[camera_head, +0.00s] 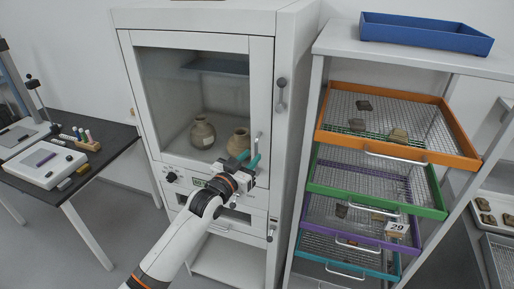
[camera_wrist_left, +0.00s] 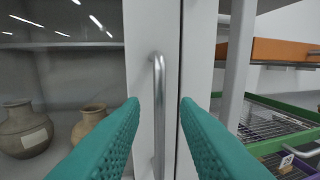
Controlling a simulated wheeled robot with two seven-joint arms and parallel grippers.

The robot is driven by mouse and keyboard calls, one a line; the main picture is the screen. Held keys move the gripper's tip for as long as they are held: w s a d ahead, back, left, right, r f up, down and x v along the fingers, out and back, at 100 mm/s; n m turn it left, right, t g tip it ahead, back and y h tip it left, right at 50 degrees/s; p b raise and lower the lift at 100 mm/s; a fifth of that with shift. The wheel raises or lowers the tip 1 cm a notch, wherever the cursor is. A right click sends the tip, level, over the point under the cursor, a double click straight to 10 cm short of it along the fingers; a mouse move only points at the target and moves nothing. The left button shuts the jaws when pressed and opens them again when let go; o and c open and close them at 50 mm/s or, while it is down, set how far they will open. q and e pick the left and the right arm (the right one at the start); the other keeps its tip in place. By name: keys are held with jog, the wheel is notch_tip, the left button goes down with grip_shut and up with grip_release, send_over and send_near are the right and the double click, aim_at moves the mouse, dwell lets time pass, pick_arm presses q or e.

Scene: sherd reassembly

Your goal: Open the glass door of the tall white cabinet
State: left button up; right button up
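The tall white cabinet (camera_head: 290,60) stands in the middle of the head view. Its glass door (camera_head: 165,75) looks shut, with a white frame around the pane. A vertical metal bar handle (camera_wrist_left: 158,95) is on the right side of the door frame. It also shows small in the head view (camera_head: 258,142). My left gripper (camera_head: 249,158) is at the handle's lower part. Its two teal fingers are apart, one on each side of the handle in the wrist view, with gaps visible. The handle's lower end is partly hidden in the head view. My right gripper is in neither view.
Two clay pots (camera_head: 203,133) (camera_head: 239,142) stand behind the glass. A rack with coloured mesh drawers, the top one orange (camera_head: 470,160), stands close on the right. A dark table (camera_head: 110,140) with tools is on the left. Floor is clear between table and cabinet.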

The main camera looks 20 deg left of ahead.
aim_at(256, 152)
pick_arm(q)
jog(key=shift+p+x, duration=0.35)
jog(key=shift+x, duration=1.75)
grip_shut()
